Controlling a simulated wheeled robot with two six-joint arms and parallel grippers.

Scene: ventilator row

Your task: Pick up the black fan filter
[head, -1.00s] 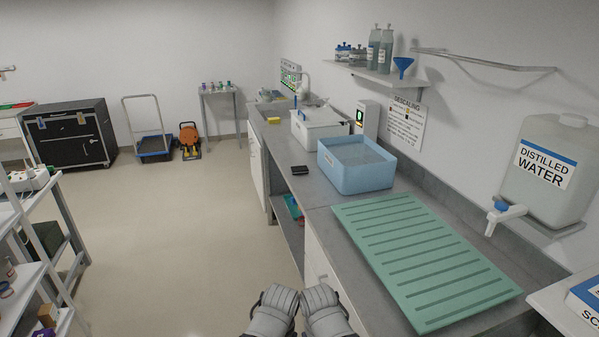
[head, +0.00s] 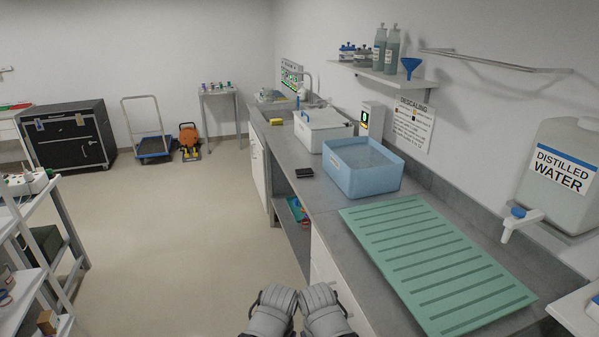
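A small flat black piece (head: 304,172) lies on the grey counter, near its front edge and just left of the blue bin. It looks like the black fan filter, but it is too small to make out its detail. Two grey parts of my own arms show side by side at the bottom middle, well short of the black piece. No gripper fingers can be made out, and nothing held is visible.
The grey counter (head: 289,151) runs along the right wall. It bears a blue bin (head: 357,181), a white lidded box (head: 322,136) and a green ribbed mat (head: 436,262). A white shelf rack (head: 70,236) stands at left. The floor (head: 180,225) between is clear.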

